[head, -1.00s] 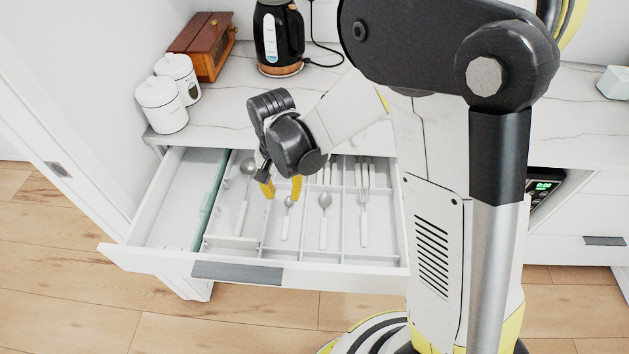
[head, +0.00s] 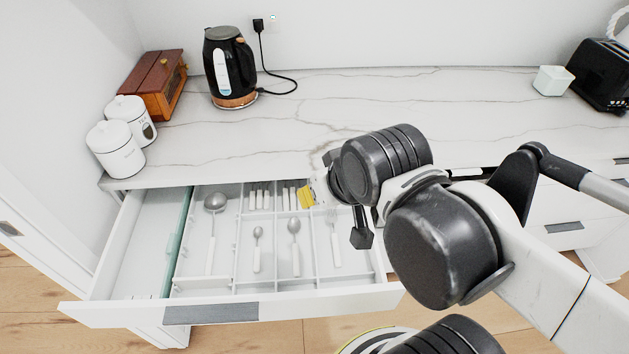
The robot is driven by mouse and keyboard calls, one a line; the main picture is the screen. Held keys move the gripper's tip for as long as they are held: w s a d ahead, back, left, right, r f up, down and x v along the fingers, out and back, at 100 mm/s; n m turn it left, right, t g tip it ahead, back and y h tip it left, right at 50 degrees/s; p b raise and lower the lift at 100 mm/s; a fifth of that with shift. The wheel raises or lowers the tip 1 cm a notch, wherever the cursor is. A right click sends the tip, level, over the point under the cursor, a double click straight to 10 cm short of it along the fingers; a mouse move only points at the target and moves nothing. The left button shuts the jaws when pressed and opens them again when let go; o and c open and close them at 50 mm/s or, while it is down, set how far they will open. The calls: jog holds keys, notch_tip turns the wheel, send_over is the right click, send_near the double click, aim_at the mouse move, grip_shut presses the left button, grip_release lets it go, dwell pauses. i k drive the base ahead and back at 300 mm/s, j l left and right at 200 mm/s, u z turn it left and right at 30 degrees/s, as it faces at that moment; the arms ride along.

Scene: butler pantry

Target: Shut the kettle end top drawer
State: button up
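The kettle end top drawer (head: 130,312) is pulled well out below the counter, at the lower left of the head view. Its front carries a grey handle (head: 211,313). Inside, a divided tray holds spoons and other cutlery, with an empty section behind a green divider (head: 182,240) on the left. The black kettle (head: 230,70) stands on the counter above. My gripper (head: 307,196) is over the back right part of the drawer, with a yellow fingertip showing. My wrist hides the rest of it, so its opening and any contact cannot be told.
A wooden box (head: 153,84) and two white canisters (head: 116,148) stand at the counter's left end. A white cube (head: 552,80) and a black toaster (head: 600,75) are at the right. The middle of the counter is clear. Another drawer handle (head: 564,227) shows at the right.

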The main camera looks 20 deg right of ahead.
aim_at(124, 291)
jog(key=u, duration=1.25)
jog(key=k+j+u, duration=0.35)
jog(key=j, duration=0.15)
jog(key=i, duration=0.05)
